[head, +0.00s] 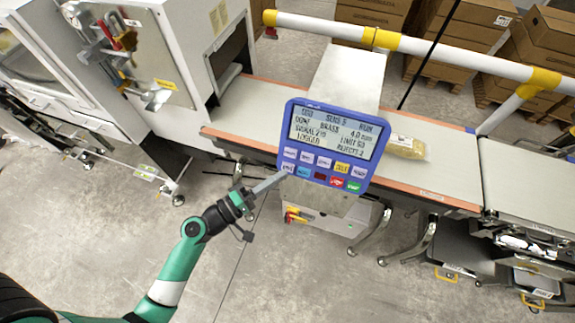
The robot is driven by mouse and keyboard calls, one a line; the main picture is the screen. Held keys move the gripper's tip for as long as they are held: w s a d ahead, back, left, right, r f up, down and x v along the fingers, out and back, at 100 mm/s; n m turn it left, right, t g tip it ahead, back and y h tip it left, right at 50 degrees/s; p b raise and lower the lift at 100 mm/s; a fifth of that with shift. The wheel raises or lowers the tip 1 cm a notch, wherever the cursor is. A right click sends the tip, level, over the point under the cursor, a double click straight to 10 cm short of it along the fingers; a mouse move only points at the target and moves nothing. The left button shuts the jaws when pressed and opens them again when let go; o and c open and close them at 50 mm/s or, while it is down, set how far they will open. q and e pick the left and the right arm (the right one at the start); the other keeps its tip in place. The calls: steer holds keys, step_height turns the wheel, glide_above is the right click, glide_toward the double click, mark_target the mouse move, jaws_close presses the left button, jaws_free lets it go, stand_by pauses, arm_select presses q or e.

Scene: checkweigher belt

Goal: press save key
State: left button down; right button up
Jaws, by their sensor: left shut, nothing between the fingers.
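A blue control panel (360,112) with a lit display (333,130) stands in front of the belt. Below the display are two rows of small keys, mostly pale, with a yellow key (342,167), a light blue key (303,172), a red key (336,181) and a green key (353,186). The key labels are too small to read surely, so I cannot tell which is save. My left gripper (281,176) is shut and empty, its tip at the lower-left key; I cannot tell whether it touches. The display seems to read "DONE" and "LOGGED". My right gripper is out of view.
A yellowish package (405,147) lies on the belt (450,168) right of the panel. A white and yellow rail (440,51) runs behind the belt. A white machine housing (180,45) stands at left. The floor in front is mostly clear.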

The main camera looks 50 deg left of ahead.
arm_select(q)
steer(key=shift+s+d+r+p, duration=0.15)
steer(key=shift+s+d+r, duration=0.15)
steer(key=shift+s, duration=0.25)
steer(key=shift+s+d+r+p, duration=0.15)
steer(key=shift+s+d+r, duration=0.15)
steer(key=shift+s, duration=0.2)
steer(key=shift+s+d+r+p, duration=0.15)
steer(key=shift+s+d+r, duration=0.15)
steer(key=shift+s, duration=0.25)
steer(key=s+d+r+p, duration=0.1)
steer(key=s+d+r, duration=0.1)
steer(key=s, duration=0.2)
steer(key=shift+s+d+r, duration=0.25)
steer(key=shift+s+r, duration=0.1)
steer(key=shift+r, duration=0.05)
